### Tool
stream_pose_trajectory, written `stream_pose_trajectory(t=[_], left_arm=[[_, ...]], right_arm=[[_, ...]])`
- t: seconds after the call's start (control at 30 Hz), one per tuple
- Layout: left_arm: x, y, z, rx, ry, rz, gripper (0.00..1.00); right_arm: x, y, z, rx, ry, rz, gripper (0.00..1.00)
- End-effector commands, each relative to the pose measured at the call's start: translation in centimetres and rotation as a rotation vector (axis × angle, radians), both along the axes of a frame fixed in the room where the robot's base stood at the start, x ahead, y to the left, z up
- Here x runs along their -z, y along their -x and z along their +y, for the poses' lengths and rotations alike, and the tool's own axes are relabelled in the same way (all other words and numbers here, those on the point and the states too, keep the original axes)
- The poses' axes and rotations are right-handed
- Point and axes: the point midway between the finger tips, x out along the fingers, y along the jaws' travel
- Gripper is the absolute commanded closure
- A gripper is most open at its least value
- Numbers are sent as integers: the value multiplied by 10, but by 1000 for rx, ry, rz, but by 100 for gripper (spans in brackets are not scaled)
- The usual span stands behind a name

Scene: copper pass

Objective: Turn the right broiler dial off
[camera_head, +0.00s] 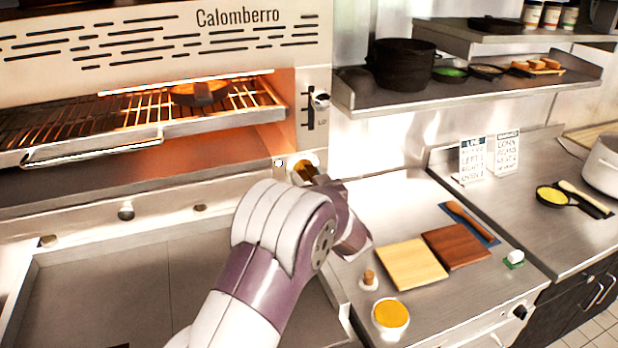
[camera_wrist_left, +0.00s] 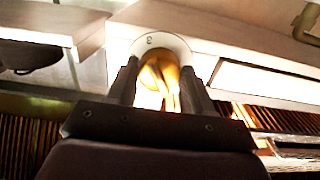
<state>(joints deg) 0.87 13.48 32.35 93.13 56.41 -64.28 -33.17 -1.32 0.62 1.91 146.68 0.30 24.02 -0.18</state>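The right broiler dial (camera_head: 303,161) sits at the lower right of the broiler front, a brass knob on a pale round plate. In the left wrist view the dial (camera_wrist_left: 160,47) shows its white ring with a small mark like a 3. My left gripper (camera_head: 309,174) is at the dial, its far end partly hiding it. In the left wrist view the two dark fingers (camera_wrist_left: 160,88) stand apart on either side of the brass knob; whether they touch it cannot be told. My right gripper is not in view.
The broiler rack (camera_head: 150,120) glows orange and holds a dark pan (camera_head: 199,92). A slide lever (camera_head: 319,98) is above the dial. Right of my arm, the counter holds a light board (camera_head: 405,264), a brown board (camera_head: 457,247) and a yellow-filled cup (camera_head: 390,317).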

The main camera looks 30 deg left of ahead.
Motion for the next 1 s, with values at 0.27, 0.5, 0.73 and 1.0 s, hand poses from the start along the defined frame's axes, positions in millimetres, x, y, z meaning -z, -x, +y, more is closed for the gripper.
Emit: stream_pose_trajectory(t=[0.27,0.5,0.73,1.0], left_arm=[[1,0,0,0,14,-16,79],[4,0,0,0,89,-108,79],[6,-1,-1,1,219,-260,79],[5,-1,-1,1,386,-457,79]], right_arm=[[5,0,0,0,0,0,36],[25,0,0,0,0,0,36],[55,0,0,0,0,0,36],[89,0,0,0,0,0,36]])
